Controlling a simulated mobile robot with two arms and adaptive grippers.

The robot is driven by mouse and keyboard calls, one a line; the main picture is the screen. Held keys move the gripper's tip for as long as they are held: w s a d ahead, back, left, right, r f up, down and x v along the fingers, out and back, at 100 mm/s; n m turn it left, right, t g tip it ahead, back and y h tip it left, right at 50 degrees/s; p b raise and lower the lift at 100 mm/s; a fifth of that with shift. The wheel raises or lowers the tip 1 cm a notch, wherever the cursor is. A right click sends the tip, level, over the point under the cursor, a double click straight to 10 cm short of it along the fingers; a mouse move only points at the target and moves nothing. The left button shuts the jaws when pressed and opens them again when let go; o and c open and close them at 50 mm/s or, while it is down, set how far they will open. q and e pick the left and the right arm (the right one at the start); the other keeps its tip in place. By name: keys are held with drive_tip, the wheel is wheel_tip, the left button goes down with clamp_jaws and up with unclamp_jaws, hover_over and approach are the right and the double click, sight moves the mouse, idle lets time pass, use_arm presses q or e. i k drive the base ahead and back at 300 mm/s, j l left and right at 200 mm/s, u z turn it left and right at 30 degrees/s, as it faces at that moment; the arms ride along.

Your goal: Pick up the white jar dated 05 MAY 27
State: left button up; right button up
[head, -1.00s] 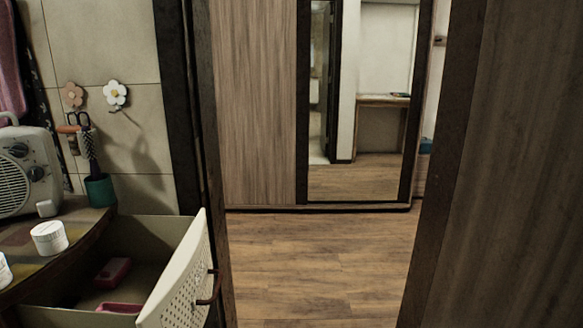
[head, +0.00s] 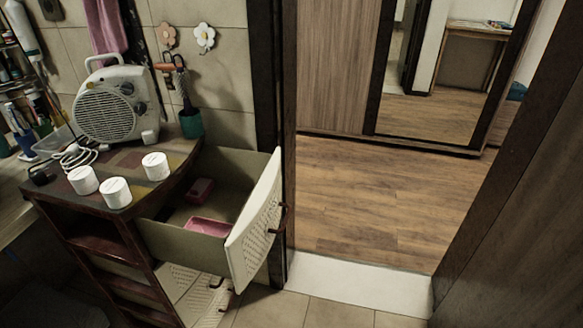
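Three white jars stand upright on top of the dark wooden cabinet at the left of the head view. One jar (head: 83,180) is at the left, one jar (head: 115,193) is at the front, and one jar (head: 155,167) is at the right, near the open drawer. Any dates on them are too small to read, so I cannot tell which is dated 05 MAY 27. Neither of my grippers is in view.
A grey fan heater (head: 108,105) with a coiled cable stands behind the jars. An open drawer (head: 200,240) with pink trays (head: 209,226) juts right from the cabinet. A green cup (head: 190,123) stands at the back. A doorway with wooden floor (head: 375,200) lies to the right.

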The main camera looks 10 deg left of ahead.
sight(83, 180)
drive_tip(key=j+u, duration=0.15)
drive_tip(key=u, duration=0.25)
drive_tip(key=i+j+u, duration=0.1)
drive_tip(key=u, duration=0.25)
drive_tip(key=i+u, duration=0.15)
drive_tip(key=u, duration=0.25)
drive_tip(key=i+j+u, duration=0.1)
drive_tip(key=u, duration=0.25)
